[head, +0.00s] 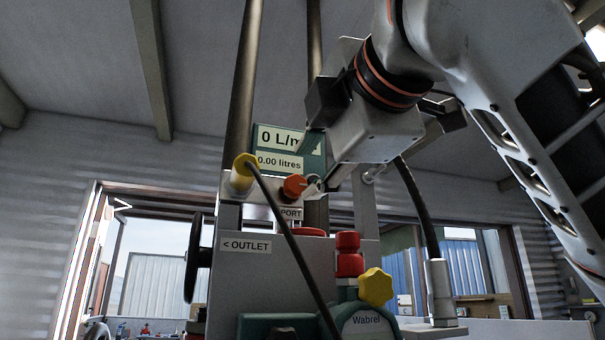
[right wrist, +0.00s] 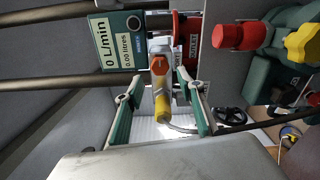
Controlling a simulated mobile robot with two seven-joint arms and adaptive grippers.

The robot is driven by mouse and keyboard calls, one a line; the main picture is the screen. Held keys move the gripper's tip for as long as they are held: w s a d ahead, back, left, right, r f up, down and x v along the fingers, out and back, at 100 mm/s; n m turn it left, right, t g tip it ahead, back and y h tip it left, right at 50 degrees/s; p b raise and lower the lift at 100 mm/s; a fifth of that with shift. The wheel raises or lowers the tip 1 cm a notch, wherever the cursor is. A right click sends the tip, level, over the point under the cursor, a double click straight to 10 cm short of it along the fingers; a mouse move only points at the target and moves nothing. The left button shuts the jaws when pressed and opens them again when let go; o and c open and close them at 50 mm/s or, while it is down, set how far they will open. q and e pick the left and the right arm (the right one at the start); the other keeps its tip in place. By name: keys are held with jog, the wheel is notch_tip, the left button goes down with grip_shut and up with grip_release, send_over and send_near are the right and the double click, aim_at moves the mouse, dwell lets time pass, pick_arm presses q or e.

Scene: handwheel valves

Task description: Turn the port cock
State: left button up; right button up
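The port cock has an orange-red knob (head: 294,186) just above the PORT label (head: 291,213) on the grey valve housing. In the right wrist view the orange knob (right wrist: 160,83) lies between my spread fingers, with a gap on both sides. My right gripper (head: 313,165) comes in from the upper right, its fingers close to the knob. In the right wrist view the gripper (right wrist: 158,80) is open and holds nothing. A yellow-ended fitting (head: 245,168) with a dark cable sits left of the knob. My left gripper is in neither view.
A green display (head: 290,145) reads 0 L/min and 0.00 litres behind the knob. A dark handwheel (head: 193,257) stands at the left by the OUTLET label (head: 246,246). A red cap (head: 348,254) and yellow knob (head: 375,287) are lower right. Vertical pipes rise behind.

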aim_at(298, 184)
jog(key=p+x, duration=0.1)
jog(key=x, duration=0.3)
jog(key=shift+w+a, duration=0.15)
jog(key=shift+w, duration=0.25)
jog(key=shift+w+a, duration=0.1)
jog(key=shift+w, duration=0.1)
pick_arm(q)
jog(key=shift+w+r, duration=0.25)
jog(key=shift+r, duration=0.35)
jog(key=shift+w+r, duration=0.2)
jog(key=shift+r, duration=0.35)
pick_arm(e)
jog(key=shift+w, duration=0.1)
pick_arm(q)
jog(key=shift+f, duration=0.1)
pick_arm(e)
jog(key=c, duration=0.8)
